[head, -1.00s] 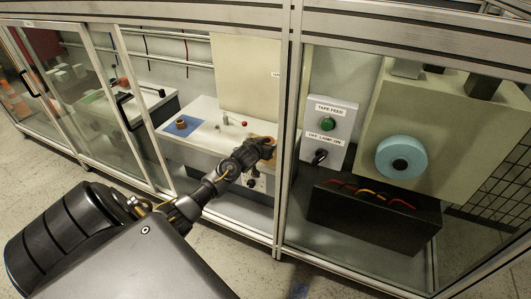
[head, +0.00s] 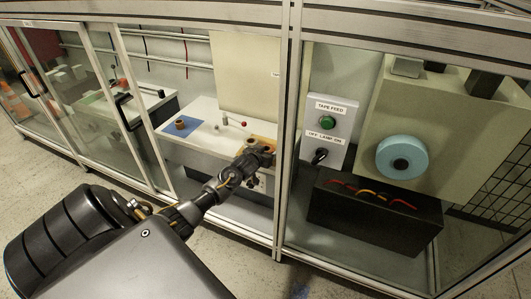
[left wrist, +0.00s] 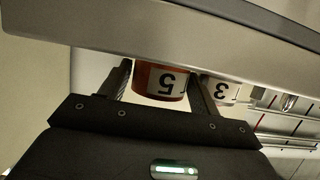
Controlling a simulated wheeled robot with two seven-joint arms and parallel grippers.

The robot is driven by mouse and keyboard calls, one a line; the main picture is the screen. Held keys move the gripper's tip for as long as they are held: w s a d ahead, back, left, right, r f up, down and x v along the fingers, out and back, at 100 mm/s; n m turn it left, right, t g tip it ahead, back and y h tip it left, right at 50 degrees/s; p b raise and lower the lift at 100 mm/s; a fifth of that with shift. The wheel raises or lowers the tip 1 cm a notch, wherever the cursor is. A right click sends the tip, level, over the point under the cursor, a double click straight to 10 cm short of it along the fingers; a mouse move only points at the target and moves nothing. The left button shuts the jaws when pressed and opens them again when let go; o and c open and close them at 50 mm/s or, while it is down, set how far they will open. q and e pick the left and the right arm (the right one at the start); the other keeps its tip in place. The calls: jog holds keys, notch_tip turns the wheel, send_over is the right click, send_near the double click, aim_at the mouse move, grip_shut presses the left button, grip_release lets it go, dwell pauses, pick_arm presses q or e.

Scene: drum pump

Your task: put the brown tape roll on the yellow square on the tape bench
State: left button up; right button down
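A brown tape roll (head: 180,124) sits on the blue square (head: 190,130) at the left of the white bench. My left gripper (head: 262,151) is over the bench's front right, apart from that roll, by an orange-yellow square (head: 265,141) that it partly covers. In the left wrist view my left gripper (left wrist: 160,85) has its fingers spread, with an orange-brown cylinder (left wrist: 160,82) bearing an upside-down 5 between or just beyond the tips. I cannot tell whether they touch it. A pale one marked 3 (left wrist: 222,92) is beside it. My right gripper is out of view.
An aluminium post (head: 286,130) stands just right of my gripper. Right of it are a TAPE FEED box (head: 327,125), a blue disc (head: 401,157) and a black box (head: 375,215). A red knob (head: 244,124) stands on the bench. Glass doors (head: 70,95) are at left.

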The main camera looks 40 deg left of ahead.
pick_arm(q)
jog(key=shift+r, duration=0.2)
jog(key=p+v, duration=0.3)
jog(key=v, duration=0.9)
jog(key=s+d+f+m+g+h, duration=0.2)
jog(key=s+d+f+g, duration=0.2)
jog(key=s+d+f, duration=0.8)
jog(key=s+d+f+m+g+h, duration=0.1)
jog(key=s+d+f+g, duration=0.2)
jog(key=s+d, duration=0.4)
jog(key=s+d+f+m+g+h, duration=0.1)
jog(key=s+d+f+m+g, duration=0.1)
jog(key=s+d, duration=0.4)
jog(key=s+f, duration=0.1)
jog(key=s, duration=0.2)
jog(key=shift+d+f+m+g, duration=0.15)
jog(key=shift+d+m+g, duration=0.15)
jog(key=shift+d+g, duration=0.1)
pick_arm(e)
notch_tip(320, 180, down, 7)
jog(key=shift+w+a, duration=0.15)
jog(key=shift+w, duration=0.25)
pick_arm(q)
jog(key=shift+s, duration=0.1)
